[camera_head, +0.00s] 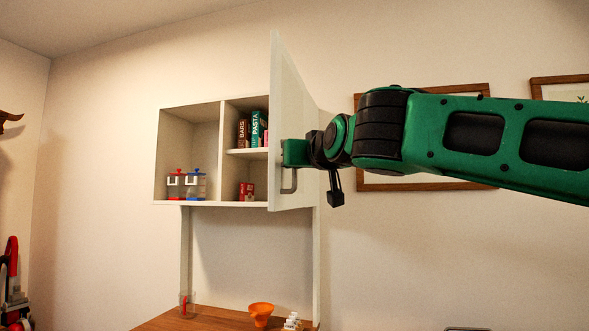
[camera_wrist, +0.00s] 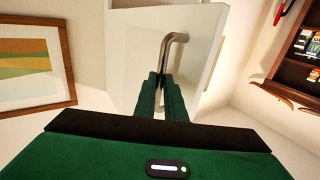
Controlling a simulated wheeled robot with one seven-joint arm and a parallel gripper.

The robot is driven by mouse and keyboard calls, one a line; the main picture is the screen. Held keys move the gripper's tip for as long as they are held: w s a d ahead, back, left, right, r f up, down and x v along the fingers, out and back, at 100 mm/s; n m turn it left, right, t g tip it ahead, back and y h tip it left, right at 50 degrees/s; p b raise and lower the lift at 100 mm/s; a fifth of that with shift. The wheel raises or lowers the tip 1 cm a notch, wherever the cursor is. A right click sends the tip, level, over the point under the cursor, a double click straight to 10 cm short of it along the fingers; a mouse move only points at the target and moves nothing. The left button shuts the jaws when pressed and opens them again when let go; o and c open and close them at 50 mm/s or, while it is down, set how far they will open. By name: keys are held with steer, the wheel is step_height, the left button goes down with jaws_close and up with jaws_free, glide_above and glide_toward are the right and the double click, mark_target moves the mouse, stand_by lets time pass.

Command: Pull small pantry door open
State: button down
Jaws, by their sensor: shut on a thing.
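The small pantry door (camera_head: 287,120) is a white panel hinged at the right side of the white wall hutch (camera_head: 184,103). It stands swung well out from the hutch, so the shelves behind it show. In the head view my gripper (camera_head: 292,153) is at the door's metal bar handle (camera_head: 290,184). In the wrist view the green fingers (camera_wrist: 160,92) are closed around the straight part of the handle (camera_wrist: 171,44), with the white door (camera_wrist: 190,30) behind it. The fingertips' contact with the handle is partly hidden by the fingers.
The hutch holds boxes, including a pasta box (camera_head: 256,128) and a small red box (camera_head: 246,191), and two lidded jars (camera_head: 195,186). An orange funnel (camera_head: 261,313) stands on the wooden counter (camera_head: 190,318) below. A framed picture (camera_head: 420,187) hangs behind my arm.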

steer(key=shift+w+d+f, duration=0.1)
steer(key=shift+w+d, duration=0.1)
steer(key=shift+d, duration=0.2)
steer(key=c, duration=1.8)
jaws_free()
steer(key=shift+w+f, duration=0.15)
steer(key=shift+w, duration=0.1)
steer(key=shift+s+a, duration=0.2)
steer(key=v, duration=1)
steer(key=shift+s+d, duration=0.1)
steer(key=shift+s, duration=0.2)
